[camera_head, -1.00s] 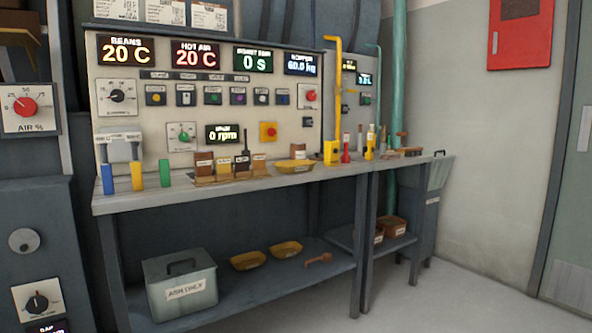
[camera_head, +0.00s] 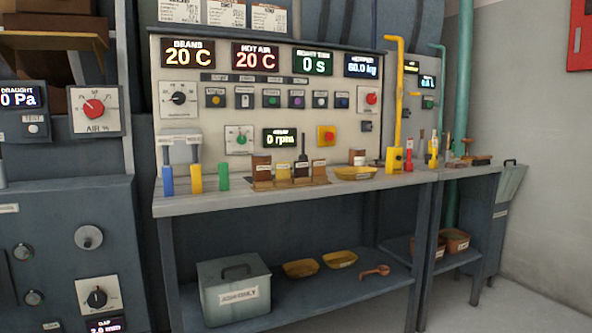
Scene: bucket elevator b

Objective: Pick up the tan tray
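A shallow yellow-tan tray (camera_head: 356,173) lies on the bench top, right of the small labelled containers. Two similar shallow trays, a left one (camera_head: 300,269) and a right one (camera_head: 340,260), lie side by side on the lower shelf. All three look alike in colour, and I cannot tell which one is called the tan tray. The tray on the bench has a small pale label on its front. My gripper is not in view.
The grey bench (camera_head: 250,201) stands before a control panel (camera_head: 205,135). A lidded grey box (camera_head: 234,290) and a brown scoop (camera_head: 375,271) share the lower shelf. A yellow pipe (camera_head: 400,90) rises behind the bench top. Floor is clear at the lower right.

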